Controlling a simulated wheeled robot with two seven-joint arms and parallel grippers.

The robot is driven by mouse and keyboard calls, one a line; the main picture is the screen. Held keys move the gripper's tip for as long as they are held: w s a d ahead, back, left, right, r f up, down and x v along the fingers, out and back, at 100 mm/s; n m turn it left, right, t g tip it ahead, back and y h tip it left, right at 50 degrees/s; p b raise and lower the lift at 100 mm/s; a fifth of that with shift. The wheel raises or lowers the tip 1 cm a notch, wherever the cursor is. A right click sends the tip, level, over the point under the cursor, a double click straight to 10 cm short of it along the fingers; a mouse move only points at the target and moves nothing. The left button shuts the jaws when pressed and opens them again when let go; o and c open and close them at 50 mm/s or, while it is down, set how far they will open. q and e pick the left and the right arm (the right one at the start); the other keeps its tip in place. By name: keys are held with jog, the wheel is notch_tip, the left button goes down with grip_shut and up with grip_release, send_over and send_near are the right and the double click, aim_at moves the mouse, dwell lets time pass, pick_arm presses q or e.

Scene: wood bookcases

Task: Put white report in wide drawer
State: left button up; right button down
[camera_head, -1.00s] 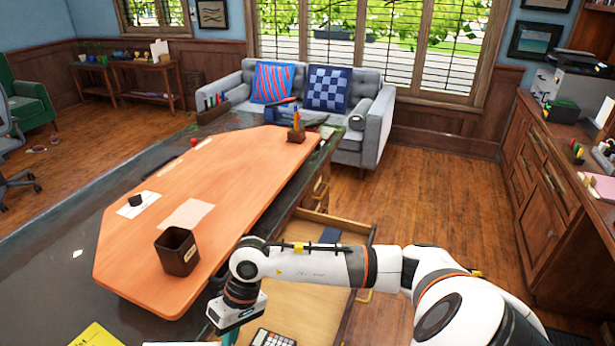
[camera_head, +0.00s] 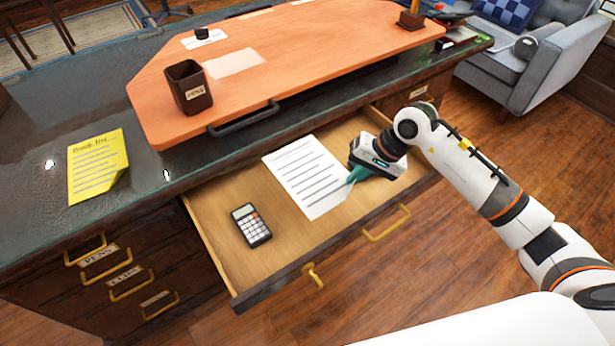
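The white report (camera_head: 304,176), a sheet with dark lines, is over the floor of the pulled-out wide drawer (camera_head: 205,205), within its sides. I cannot tell whether it lies flat or is slightly raised. My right gripper (camera_head: 354,177) is at the report's right edge, its teal fingertips touching or just over the paper. Whether the fingers grip the sheet is unclear. My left gripper is not in view.
A calculator (camera_head: 251,226) lies in the drawer left of the report. The desk above holds a yellow note (camera_head: 97,165), a dark pen cup (camera_head: 188,88) and an orange raised board (camera_head: 290,60). Small labelled drawers (camera_head: 128,283) are at lower left. Wood floor is open at right.

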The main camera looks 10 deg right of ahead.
aim_at(344, 207)
notch_tip(344, 207, down, 9)
jog(key=shift+f+p, duration=0.1)
jog(key=shift+p, duration=0.25)
jog(key=shift+f, duration=0.25)
jog(key=shift+f, duration=0.1)
jog(key=shift+f+b, duration=0.1)
jog(key=shift+b, duration=0.2)
jog(key=c, duration=2)
grip_release()
